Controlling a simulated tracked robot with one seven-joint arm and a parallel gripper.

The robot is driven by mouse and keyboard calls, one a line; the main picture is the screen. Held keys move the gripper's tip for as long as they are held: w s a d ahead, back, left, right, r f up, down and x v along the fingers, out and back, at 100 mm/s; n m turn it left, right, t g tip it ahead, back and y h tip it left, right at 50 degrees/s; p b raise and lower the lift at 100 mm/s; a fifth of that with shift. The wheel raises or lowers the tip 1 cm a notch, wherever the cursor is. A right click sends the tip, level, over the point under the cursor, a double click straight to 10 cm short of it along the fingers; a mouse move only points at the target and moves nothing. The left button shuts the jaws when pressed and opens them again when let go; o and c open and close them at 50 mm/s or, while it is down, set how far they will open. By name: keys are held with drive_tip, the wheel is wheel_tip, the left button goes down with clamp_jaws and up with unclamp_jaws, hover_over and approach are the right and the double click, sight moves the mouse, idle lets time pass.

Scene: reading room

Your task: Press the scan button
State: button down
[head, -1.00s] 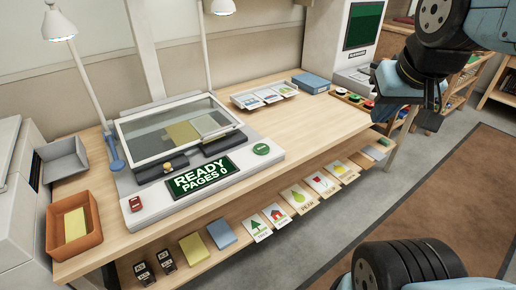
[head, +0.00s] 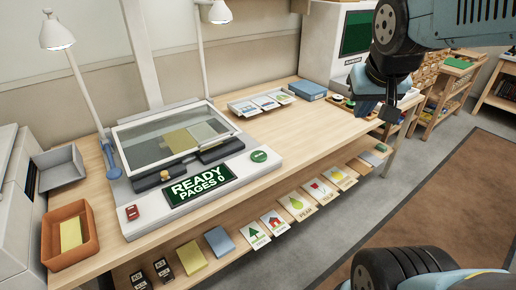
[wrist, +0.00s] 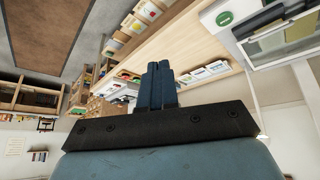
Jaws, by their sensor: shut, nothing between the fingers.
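The scan button is probably the round green button (head: 259,156) on the right front corner of the scanner's white base (head: 225,197); its lettering is too small to read. It also shows at the top right of the wrist view (wrist: 224,18). The display (head: 199,188) beside it reads "READY PAGES 0". My gripper (head: 389,112) hangs at the right, well apart from the button and seemingly above the table's right end. Its two fingers (wrist: 160,72) are together and empty in the wrist view.
A glass lid (head: 150,148) covers the scanner bed. A small red device (head: 131,212) sits at the base's left front. A card tray (head: 261,104) and a blue box (head: 309,90) stand at the back. The tabletop (head: 320,128) between scanner and gripper is mostly clear.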

drive_tip(key=w+a+f, duration=0.3)
drive_tip(key=w+f, duration=0.1)
drive_tip(key=w, duration=0.7)
drive_tip(key=t+y, duration=0.1)
drive_tip(key=y, duration=0.6)
hover_over(255, 152)
drive_tip(key=s+d, duration=0.2)
drive_tip(key=s, duration=0.1)
wheel_tip(255, 152, down, 18)
drive_tip(key=shift+w+m, duration=0.25)
drive_tip(key=shift+m, duration=0.05)
drive_tip(key=shift+d+r, duration=0.1)
drive_tip(key=shift+f, duration=4.4)
drive_tip(key=shift+f, duration=0.15)
drive_tip(key=shift+f, duration=0.2)
